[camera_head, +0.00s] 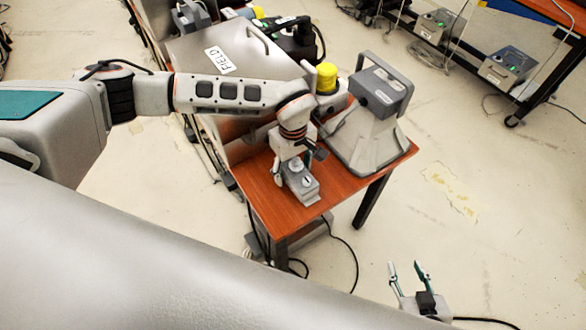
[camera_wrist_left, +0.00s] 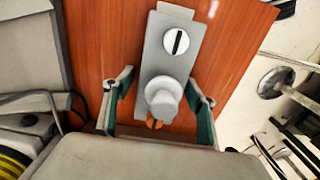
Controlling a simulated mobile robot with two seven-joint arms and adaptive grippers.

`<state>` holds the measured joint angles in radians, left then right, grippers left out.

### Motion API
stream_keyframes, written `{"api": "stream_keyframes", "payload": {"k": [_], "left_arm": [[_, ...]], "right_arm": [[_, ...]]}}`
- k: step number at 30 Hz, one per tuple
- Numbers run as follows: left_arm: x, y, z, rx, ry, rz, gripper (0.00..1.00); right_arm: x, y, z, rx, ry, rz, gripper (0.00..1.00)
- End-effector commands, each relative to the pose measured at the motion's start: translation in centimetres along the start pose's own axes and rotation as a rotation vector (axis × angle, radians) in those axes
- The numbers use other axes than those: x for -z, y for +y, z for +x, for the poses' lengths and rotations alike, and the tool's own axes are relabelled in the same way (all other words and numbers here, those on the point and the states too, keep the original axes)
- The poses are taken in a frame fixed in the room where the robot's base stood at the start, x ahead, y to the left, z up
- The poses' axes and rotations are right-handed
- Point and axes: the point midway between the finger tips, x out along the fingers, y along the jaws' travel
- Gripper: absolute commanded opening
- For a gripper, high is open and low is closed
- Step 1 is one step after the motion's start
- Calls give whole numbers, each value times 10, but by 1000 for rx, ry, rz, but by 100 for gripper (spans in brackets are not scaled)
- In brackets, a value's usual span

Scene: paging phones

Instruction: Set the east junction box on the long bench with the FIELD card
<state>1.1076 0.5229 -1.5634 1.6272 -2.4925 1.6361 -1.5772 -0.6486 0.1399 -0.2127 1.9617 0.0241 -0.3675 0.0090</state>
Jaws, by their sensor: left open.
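A small grey box (camera_head: 303,186) with a round slotted dial and a knob sits on the near end of the orange-brown bench (camera_head: 262,203). No name is legible on it. My left gripper (camera_head: 295,168) is open just above it. In the left wrist view, the fingers of my left gripper (camera_wrist_left: 163,78) stand on either side of the box (camera_wrist_left: 157,52), with visible gaps. The white FIELD card (camera_head: 219,60) lies on a grey surface further back. My right gripper (camera_head: 408,277) is open and empty at the lower right, above the floor.
A large grey device (camera_head: 368,125) stands beside the box on the bench. A yellow-capped part (camera_head: 326,77) is behind my left wrist. Similar grey boxes (camera_head: 508,62) sit on a low shelf at the upper right. Cables (camera_head: 345,240) hang below the bench.

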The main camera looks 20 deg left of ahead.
Motion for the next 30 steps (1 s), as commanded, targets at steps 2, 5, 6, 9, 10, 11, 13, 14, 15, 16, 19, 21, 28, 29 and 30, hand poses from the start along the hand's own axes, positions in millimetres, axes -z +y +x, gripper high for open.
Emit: {"api": "stream_keyframes", "payload": {"k": [2, 5, 6, 9, 10, 11, 13, 14, 15, 16, 19, 21, 28, 29, 30], "left_arm": [[0, 0, -2, 0, 0, 0, 56], [1, 1, -10, -1, 1, 0, 56], [1, 1, -15, -2, 2, 0, 56], [1, 1, -33, -4, 2, 0, 56], [2, 1, -39, -4, 3, 0, 56], [1, 1, -46, -4, 3, 0, 56], [1, 1, -60, -4, 3, 0, 56], [1, 1, -67, -4, 3, 1, 56], [1, 1, -75, -3, 3, 0, 56], [1, 1, -80, -3, 3, 0, 56], [1, 0, -98, -2, 3, 0, 56], [1, 0, -107, -1, 2, -1, 56], [0, 0, -122, 0, 0, 0, 56], [0, 0, -122, 1, 0, 0, 56], [0, 0, -123, 1, 0, 0, 56]], "right_arm": [[1, 0, 0, 0, 1, 0, 40], [2, 0, -1, 0, 1, 0, 40], [2, 0, -1, 0, 1, 0, 40], [3, 1, -1, -1, 2, 0, 40], [3, 1, -2, -1, 2, 0, 40], [4, 1, -2, -1, 2, 0, 40], [4, 1, -2, -1, 2, 0, 40], [4, 1, -2, -1, 2, 0, 40], [4, 1, -2, -1, 2, 0, 40], [4, 1, -2, -1, 3, 0, 40], [5, 1, -2, -1, 3, 0, 40], [5, 1, -2, -1, 3, 0, 40], [5, 1, -2, -1, 3, 0, 40], [5, 1, -2, -1, 3, 0, 40], [5, 1, -2, -1, 3, 0, 40]]}}
